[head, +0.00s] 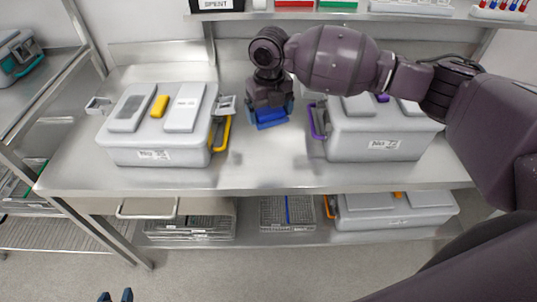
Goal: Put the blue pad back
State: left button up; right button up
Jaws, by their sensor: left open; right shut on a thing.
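A grey box (155,125) with yellow latch stands on the left of the steel bench (265,175). Another grey box (375,135) with purple latch stands on the right, partly behind my arm. The lower shelf holds wire baskets (287,212) and a third box (395,210).

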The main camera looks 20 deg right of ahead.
aim_at(269, 160)
notch_tip(269, 160, down, 16)
jog(key=shift+r, duration=0.2)
dwell(0.4)
jog(key=shift+f, duration=0.1)
jog(key=o, duration=0.5)
jog(key=shift+c, duration=0.2)
jog(key=shift+o, duration=0.8)
notch_tip(269, 160, up, 12)
jog(key=shift+r, duration=0.15)
jog(key=shift+s+a, duration=0.1)
